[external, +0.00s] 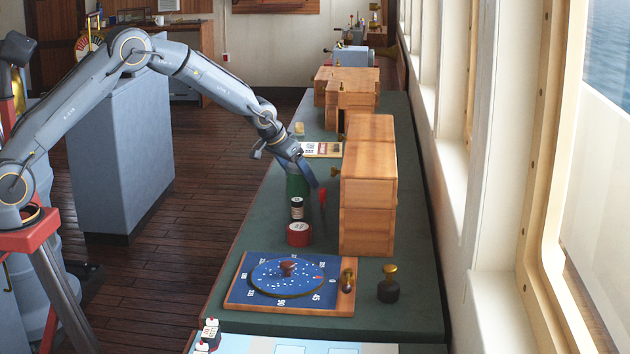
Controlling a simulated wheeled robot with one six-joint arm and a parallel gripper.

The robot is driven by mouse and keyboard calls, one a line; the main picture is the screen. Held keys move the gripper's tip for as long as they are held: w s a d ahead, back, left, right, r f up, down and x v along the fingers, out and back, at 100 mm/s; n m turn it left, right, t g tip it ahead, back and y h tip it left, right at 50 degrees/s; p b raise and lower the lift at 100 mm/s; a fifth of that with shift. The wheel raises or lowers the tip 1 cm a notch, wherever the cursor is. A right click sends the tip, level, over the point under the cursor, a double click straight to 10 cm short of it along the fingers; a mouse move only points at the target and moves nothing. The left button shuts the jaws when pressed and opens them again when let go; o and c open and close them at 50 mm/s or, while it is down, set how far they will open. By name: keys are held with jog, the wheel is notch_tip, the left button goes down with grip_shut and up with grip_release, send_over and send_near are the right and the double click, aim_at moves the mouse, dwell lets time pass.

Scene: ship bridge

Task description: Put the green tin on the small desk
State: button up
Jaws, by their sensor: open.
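The green tin (298,185) stands upright on the long green-topped counter, behind a small dark jar with a white label. My gripper (305,176) is open at the tin's top, reaching down from the upper left. One dark finger shows on the tin's right side; the other is hard to make out, and I cannot tell whether the fingers touch the tin. A wooden desk (207,42) with small items on it stands at the back left; I cannot tell whether it is the small desk.
The dark jar (297,208) and a red tin (299,235) stand in front of the green tin. Wooden boxes (367,190) rise close on the right. A blue chart board (288,282) lies nearer. A grey cabinet (120,150) stands left on open floor.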

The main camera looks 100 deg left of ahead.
aim_at(294, 166)
jog(key=v, duration=0.1)
jog(key=b+v, duration=0.1)
jog(key=v, duration=0.1)
jog(key=shift+w+r, duration=0.2)
jog(key=shift+r, duration=0.25)
jog(key=shift+o, duration=0.2)
jog(key=shift+s+d+r, duration=0.25)
jog(key=shift+s+r, duration=0.05)
jog(key=shift+r, duration=0.3)
